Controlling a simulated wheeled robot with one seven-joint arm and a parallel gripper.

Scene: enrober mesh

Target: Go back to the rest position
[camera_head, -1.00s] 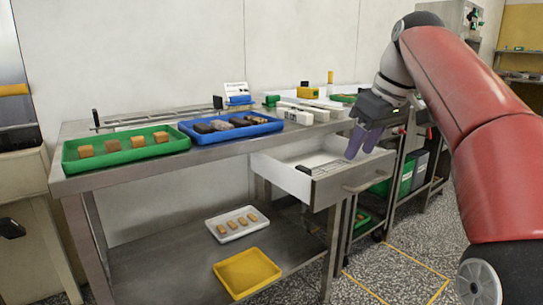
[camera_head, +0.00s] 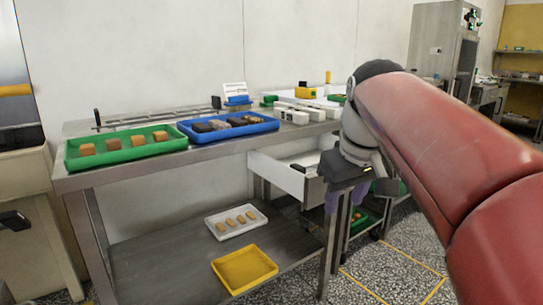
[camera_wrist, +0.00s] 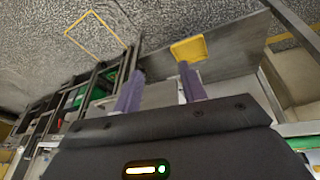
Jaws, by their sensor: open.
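My gripper (camera_head: 345,199) hangs in front of the right end of the steel table, beside the open drawer (camera_head: 275,173). In the wrist view its two purple fingers (camera_wrist: 160,90) stand apart with nothing between them. My red arm reaches in from the right in the head view and hides the drawer's front and part of the shelving behind.
The steel table (camera_head: 100,182) holds a green tray (camera_head: 75,163) with brown blocks and a blue tray (camera_head: 190,133) with dark and brown pieces. A white tray (camera_head: 212,222) and a yellow tray (camera_head: 222,275) lie on the lower shelf. Speckled floor (camera_head: 400,275) is clear at the lower right.

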